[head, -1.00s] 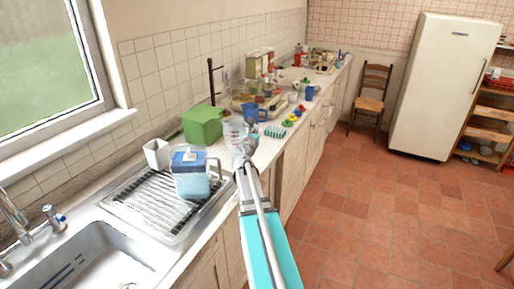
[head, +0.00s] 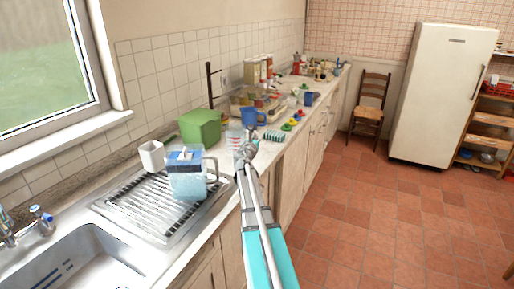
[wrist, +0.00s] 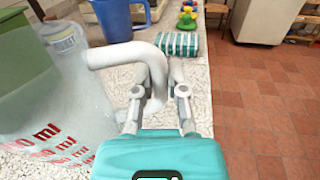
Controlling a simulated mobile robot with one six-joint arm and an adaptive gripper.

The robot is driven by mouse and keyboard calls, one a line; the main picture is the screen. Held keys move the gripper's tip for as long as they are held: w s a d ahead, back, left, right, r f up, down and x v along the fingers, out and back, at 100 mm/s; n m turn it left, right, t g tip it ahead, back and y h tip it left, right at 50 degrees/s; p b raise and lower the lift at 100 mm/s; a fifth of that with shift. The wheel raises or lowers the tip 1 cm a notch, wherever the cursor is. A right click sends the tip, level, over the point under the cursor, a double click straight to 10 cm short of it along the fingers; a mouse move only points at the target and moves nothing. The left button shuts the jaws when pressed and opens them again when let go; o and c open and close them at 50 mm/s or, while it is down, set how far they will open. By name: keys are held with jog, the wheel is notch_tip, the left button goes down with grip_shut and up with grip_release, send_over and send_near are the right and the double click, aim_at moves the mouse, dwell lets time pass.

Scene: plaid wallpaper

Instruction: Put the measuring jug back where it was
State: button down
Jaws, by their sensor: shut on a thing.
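The measuring jug (wrist: 60,110) is clear with red ml markings and a whitish handle. In the wrist view it fills the left side, upright or nearly so. My gripper (wrist: 157,92) is shut on its handle, at the right of the jug. In the head view the jug (head: 234,137) shows small over the counter, partly hidden behind my gripper (head: 245,152). I cannot tell whether its base touches the counter.
A green bin (head: 200,128) stands just left of the jug and a blue jug (head: 253,117) behind it. A striped sponge (head: 274,135) lies to the right. Bare counter (wrist: 200,90) shows near the sponge.

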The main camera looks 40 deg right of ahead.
jog(key=shift+w+d+f+b, duration=0.4)
jog(key=shift+f+b, duration=0.25)
jog(key=shift+b, duration=0.1)
jog(key=shift+s+a+f+b, duration=0.1)
jog(key=shift+a+f+b, duration=0.05)
jog(key=shift+f+b, duration=1.2)
jog(key=shift+f, duration=0.15)
jog(key=c, duration=0.7)
grip_release()
jog(key=shift+r, duration=0.25)
jog(key=v, duration=1.2)
jog(key=shift+f, duration=0.1)
jog(key=shift+s, duration=0.15)
